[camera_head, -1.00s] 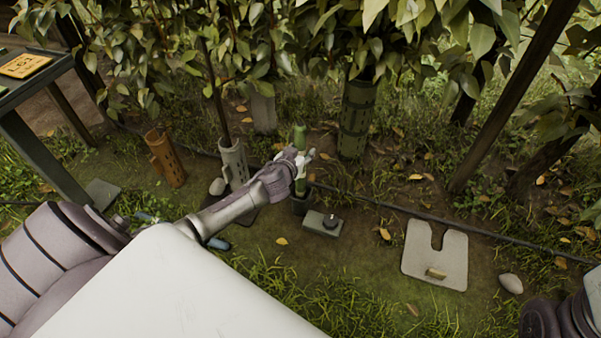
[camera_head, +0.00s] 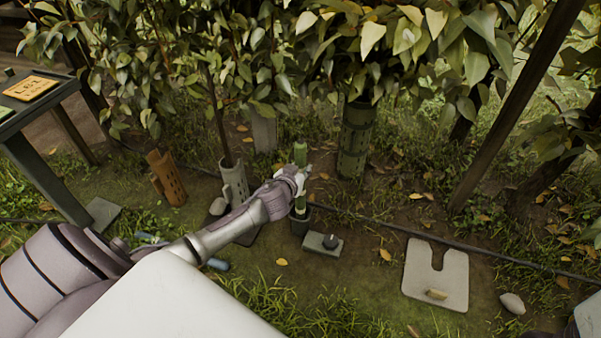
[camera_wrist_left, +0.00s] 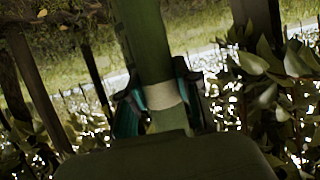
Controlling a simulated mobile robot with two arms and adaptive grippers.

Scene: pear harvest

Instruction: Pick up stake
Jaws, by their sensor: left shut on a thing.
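The stake (camera_head: 300,153) is a green upright rod with a pale band, in the middle of the head view. Its lower end stands in or just over a small dark holder (camera_head: 300,224); I cannot tell which. My left gripper (camera_head: 302,176) is shut on the stake around its middle. In the left wrist view the stake (camera_wrist_left: 146,40) rises between the two fingers, with the pale band (camera_wrist_left: 161,95) between them. My right gripper is not in view.
A grey block with a dark knob (camera_head: 323,243) sits beside the holder. A pale notched plate (camera_head: 436,274) and a stone (camera_head: 512,303) lie to the right. A green mesh tree guard (camera_head: 355,140) stands behind. Brown (camera_head: 166,178) and grey (camera_head: 234,185) guards stand left.

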